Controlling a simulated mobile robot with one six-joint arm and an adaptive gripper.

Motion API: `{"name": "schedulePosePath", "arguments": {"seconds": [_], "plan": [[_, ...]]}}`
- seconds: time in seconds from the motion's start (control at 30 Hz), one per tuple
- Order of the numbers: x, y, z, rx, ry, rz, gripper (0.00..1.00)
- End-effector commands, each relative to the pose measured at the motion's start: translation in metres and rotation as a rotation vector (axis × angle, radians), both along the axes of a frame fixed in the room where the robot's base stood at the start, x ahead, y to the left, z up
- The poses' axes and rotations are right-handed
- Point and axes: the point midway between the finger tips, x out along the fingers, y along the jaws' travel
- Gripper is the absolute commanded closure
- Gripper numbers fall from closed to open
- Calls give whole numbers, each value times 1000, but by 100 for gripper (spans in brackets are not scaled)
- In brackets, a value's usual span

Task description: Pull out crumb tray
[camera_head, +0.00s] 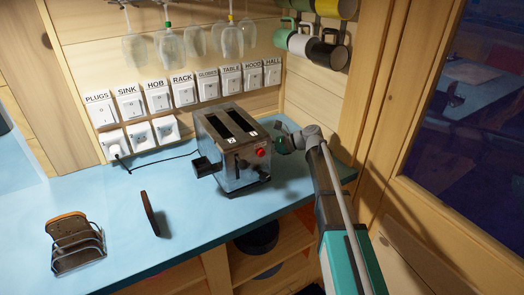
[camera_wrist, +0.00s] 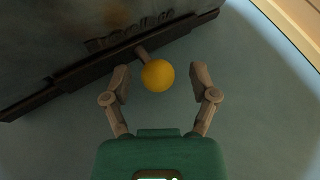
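The metal toaster (camera_head: 232,150) stands on the blue counter, with two slots on top and a red button on its front. In the wrist view a yellow ball knob (camera_wrist: 158,75) on a short stem sticks out from a dark strip (camera_wrist: 95,62) along the toaster's lower edge. It looks like the crumb tray's handle; the tray itself is hidden. My gripper (camera_wrist: 161,84) is open, with one finger on each side of the knob and gaps on both sides. In the head view my gripper (camera_head: 288,142) is at the toaster's right side, where the knob is hidden.
A black part (camera_head: 206,167) juts from the toaster's left side. A brown slice (camera_head: 150,213) stands on the counter (camera_head: 110,200), left of the toaster; a toast rack (camera_head: 80,252) holds another. Labelled switches line the wall. The wooden window frame (camera_head: 385,90) is close on the right.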

Motion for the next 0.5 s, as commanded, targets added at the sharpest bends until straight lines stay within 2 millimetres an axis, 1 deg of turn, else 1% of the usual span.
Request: {"name": "schedulePosePath", "arguments": {"seconds": [0.03, 0.17, 0.2, 0.27, 0.3, 0.4, 0.5], "plan": [[0, 0, 0, 0, 0, 0, 34], [0, 0, 0, 0, 0, 1, 58], [0, 0, 0, 0, 0, 1, 65], [0, 1, 0, 0, -1, 1, 76], [0, 1, 0, 1, -1, 1, 84], [0, 1, 0, 1, -1, 1, 100], [0, 1, 0, 1, -1, 1, 100]]}}
